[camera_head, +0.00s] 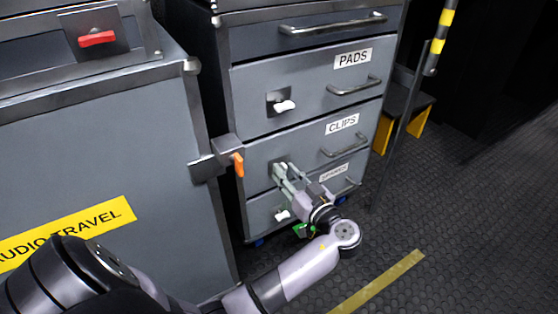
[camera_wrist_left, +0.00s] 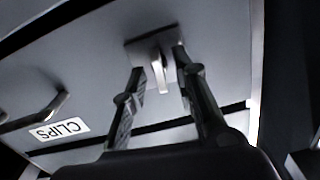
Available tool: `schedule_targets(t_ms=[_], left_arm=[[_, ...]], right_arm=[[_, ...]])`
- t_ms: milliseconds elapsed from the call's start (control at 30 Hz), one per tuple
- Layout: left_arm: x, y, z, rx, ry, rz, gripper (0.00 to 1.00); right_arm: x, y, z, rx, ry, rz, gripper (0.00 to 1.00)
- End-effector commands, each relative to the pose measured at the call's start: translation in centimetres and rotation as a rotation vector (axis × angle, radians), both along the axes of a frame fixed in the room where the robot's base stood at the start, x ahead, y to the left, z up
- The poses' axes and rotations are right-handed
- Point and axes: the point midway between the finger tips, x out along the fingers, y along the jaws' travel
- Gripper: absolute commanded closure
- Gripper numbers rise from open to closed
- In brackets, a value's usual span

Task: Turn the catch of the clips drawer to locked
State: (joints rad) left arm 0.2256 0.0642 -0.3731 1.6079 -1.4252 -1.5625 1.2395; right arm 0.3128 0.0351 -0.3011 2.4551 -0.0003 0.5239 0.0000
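The clips drawer (camera_head: 300,145) is a grey front labelled CLIPS, shut flush in the cabinet. It also shows in the left wrist view, with its label (camera_wrist_left: 60,131) rotated. My left gripper (camera_head: 280,171) reaches the drawer front. In the left wrist view its fingers (camera_wrist_left: 160,64) are open, one on each side of the lever, with gaps visible. Contact cannot be told. My right gripper is not in view.
The PADS drawer (camera_head: 305,88) above has a white catch (camera_head: 285,106); a lower drawer has another (camera_head: 282,215). An orange lever (camera_head: 238,164) sits at the left cabinet corner. A large case (camera_head: 100,150) with a red latch (camera_head: 96,39) fills the left.

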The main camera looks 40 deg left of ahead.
Motion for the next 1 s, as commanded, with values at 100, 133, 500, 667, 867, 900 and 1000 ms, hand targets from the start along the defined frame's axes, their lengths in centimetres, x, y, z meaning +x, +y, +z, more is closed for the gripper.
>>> schedule_targets(t_ms=[100,133,500,667,867,900,1000], left_arm=[[-0.18,-0.23,0.00,-0.001,0.000,0.001,0.73],[-0.20,-0.25,-0.01,-0.001,0.000,0.001,0.73],[-0.21,-0.26,-0.02,0.000,0.000,0.001,0.80],[-0.20,-0.25,-0.02,0.000,0.000,0.001,0.91],[-0.20,-0.24,-0.01,0.000,0.000,0.001,1.00],[-0.21,-0.24,-0.01,0.000,0.000,0.001,1.00],[-0.20,-0.23,0.00,0.000,0.000,0.001,1.00]], right_arm=[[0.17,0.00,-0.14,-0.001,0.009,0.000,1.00],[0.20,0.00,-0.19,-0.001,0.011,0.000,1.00],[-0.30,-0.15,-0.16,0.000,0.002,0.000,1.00],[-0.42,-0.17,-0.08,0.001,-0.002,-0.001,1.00],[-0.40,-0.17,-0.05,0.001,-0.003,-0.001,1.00],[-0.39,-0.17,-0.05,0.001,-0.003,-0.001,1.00],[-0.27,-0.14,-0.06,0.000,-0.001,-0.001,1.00]])
